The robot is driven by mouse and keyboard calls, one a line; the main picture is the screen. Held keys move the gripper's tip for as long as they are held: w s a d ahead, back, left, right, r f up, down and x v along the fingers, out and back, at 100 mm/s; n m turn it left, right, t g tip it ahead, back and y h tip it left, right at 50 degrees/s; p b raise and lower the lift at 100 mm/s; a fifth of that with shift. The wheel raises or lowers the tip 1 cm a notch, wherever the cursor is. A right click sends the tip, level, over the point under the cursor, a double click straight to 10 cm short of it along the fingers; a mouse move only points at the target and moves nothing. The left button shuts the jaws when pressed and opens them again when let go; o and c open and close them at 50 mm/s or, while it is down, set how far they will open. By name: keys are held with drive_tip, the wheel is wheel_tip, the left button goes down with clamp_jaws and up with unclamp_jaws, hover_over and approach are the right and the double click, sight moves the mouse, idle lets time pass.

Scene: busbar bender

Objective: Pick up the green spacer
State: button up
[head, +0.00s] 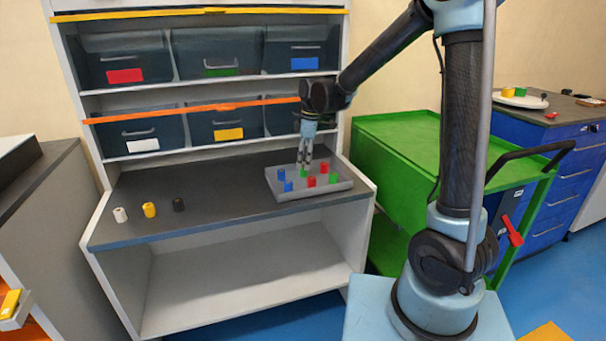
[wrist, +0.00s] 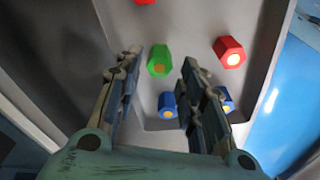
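In the head view, a grey tray (head: 310,194) on the workbench holds several small spacers. One green spacer (head: 304,172) stands in the tray under my gripper (head: 305,160), and another green spacer (head: 333,177) is at the tray's right. In the wrist view, my gripper (wrist: 160,65) is open and empty. A green hexagonal spacer (wrist: 159,60) shows in the gap between its two fingers, nearer the left fingertip. The fingers do not appear to touch it; I cannot tell the height between them.
Close by in the tray are a red spacer (wrist: 229,52) and blue spacers (wrist: 167,105), one partly behind the right finger. White (head: 120,214), yellow (head: 149,209) and black (head: 178,204) cylinders stand at the bench's left. Shelf bins (head: 226,124) rise behind; the middle of the bench is clear.

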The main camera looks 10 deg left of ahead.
sight(303, 167)
drive_tip(key=shift+a+f, duration=0.2)
drive_tip(key=shift+f, duration=1.75)
drive_tip(key=c, duration=0.8)
drive_tip(key=shift+r, duration=0.1)
